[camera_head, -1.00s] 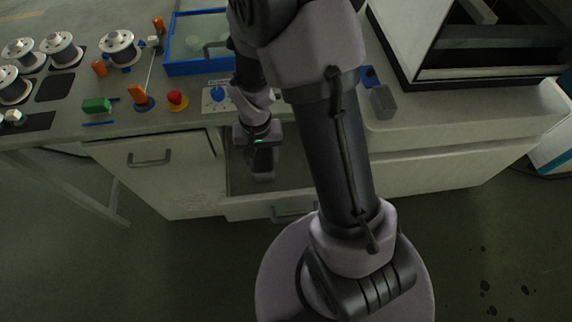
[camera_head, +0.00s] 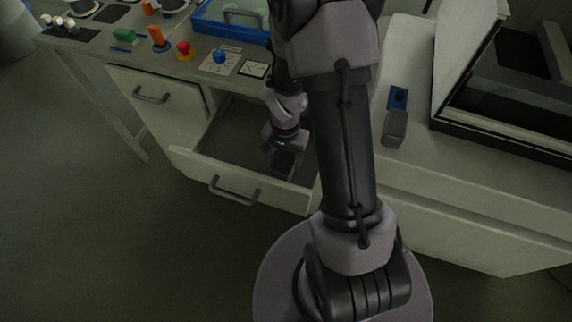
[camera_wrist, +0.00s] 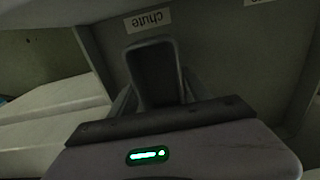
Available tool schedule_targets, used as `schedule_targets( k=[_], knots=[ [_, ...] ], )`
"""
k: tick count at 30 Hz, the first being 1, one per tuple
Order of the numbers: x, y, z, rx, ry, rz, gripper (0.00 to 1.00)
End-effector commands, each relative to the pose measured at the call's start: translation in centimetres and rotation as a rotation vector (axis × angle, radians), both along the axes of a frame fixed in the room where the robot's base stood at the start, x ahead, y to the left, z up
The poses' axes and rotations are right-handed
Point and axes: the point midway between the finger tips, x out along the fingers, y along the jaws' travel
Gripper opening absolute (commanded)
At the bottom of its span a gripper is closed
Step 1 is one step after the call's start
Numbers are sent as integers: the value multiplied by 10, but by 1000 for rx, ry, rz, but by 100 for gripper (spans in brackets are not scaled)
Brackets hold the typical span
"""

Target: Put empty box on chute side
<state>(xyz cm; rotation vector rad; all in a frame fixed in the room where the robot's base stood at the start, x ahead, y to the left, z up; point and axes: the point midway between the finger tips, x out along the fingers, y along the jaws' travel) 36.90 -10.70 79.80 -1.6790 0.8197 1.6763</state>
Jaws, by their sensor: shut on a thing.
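My gripper (camera_wrist: 155,95) is shut on a dark, open-looking box (camera_wrist: 155,68) in the wrist view. The box is narrow with rounded corners, and its inside looks dark and bare. It is held inside the pulled-out drawer (camera_head: 240,190), near the floor beside a label reading "chute" (camera_wrist: 148,20). In the head view my gripper (camera_head: 286,166) is low in the drawer's right part, and my arm hides some of the drawer. I cannot tell whether the box touches the drawer floor.
A grey block (camera_head: 395,128) lies right of my arm, near a dark framed machine (camera_head: 520,100). A second label (camera_wrist: 255,2) is cut off.

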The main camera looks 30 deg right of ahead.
Motion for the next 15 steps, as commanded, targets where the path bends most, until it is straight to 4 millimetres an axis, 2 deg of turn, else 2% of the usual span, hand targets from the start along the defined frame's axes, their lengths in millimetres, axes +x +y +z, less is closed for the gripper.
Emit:
schedule_targets(
  k=[1,2,12,13,15],
  knots=[
    [-1,0,-15,1,2,0,10],
    [0,0,-18,0,1,0,10],
    [0,0,-20,0,0,1,10],
    [0,0,-19,0,0,1,62],
    [0,0,-18,0,0,1,76]
  ],
)
